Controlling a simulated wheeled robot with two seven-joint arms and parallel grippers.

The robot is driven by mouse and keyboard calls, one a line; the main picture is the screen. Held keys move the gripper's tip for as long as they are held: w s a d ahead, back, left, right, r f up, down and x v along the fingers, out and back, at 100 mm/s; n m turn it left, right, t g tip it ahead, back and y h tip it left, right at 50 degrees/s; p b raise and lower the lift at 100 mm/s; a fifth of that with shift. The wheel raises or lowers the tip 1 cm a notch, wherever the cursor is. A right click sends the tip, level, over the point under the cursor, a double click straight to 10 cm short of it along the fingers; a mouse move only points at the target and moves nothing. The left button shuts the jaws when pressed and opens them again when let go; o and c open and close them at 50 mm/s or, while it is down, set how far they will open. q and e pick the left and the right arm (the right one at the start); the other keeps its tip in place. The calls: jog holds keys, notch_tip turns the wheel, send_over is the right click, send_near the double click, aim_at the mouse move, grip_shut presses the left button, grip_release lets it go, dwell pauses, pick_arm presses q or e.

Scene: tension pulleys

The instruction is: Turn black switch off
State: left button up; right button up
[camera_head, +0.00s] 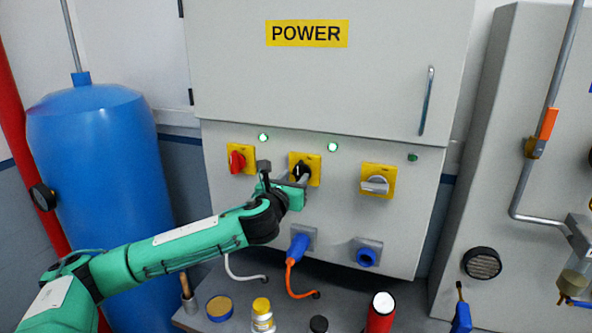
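The black switch (301,169) is a rotary knob on a yellow plate (315,166), in the middle of the row of three on the grey power cabinet (225,205). My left gripper (284,173) is in front of the cabinet, just left of and below the black switch. Its two fingers look spread apart, one left of the plate and one overlapping the knob's lower part. I cannot tell whether that finger touches the knob. The gripper partly hides the knob and the plate's lower left. My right gripper is not in view.
A red switch (237,161) is on the left and a grey switch (375,185) on the right. Indicator lamps (333,147) sit above; the left two glow brighter. A blue plug (298,248) with an orange cable is below. A blue tank (100,190) stands left. Bottles stand below.

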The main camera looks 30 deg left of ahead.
pick_arm(q)
jog(key=shift+x, duration=1)
grip_shut()
